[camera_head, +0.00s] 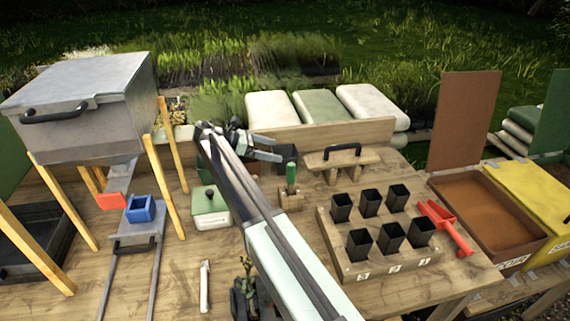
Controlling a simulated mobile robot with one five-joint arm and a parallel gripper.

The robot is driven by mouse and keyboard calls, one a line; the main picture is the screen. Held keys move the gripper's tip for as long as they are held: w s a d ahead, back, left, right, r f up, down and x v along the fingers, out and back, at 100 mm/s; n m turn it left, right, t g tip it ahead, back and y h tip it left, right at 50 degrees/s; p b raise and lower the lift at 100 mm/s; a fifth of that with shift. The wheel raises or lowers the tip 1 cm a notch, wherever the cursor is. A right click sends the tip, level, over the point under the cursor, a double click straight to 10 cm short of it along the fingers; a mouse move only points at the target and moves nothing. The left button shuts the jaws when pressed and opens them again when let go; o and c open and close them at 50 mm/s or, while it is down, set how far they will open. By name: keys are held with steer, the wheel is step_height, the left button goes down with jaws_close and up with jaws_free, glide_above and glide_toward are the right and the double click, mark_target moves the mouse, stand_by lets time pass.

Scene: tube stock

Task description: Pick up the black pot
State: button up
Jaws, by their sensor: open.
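A single black pot (288,153) stands on the wooden table near its back, in front of a wooden back board. My gripper (277,148) is open, its two fingers pointing right, with the tips at the left side of this pot. I cannot tell whether they touch it or are in front of it. My arm runs from the bottom middle up to the gripper. Several more black pots (370,203) stand in two rows in a wooden rack (345,267) to the right.
A green-handled tool in a wooden block (291,200) stands just below the pot. A wooden piece with a black handle (343,157) is to the right. A green-and-white box (210,209) is left of my arm. A grey hopper (80,105) stands far left.

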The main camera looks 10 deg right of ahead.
steer(key=x, duration=0.2)
steer(key=shift+d+f, duration=0.2)
steer(key=shift+f, duration=0.05)
steer(key=shift+r, duration=0.1)
steer(key=c, duration=1.3)
step_height(320, 180, up, 10)
steer(key=p, duration=1)
steer(key=shift+r, duration=0.15)
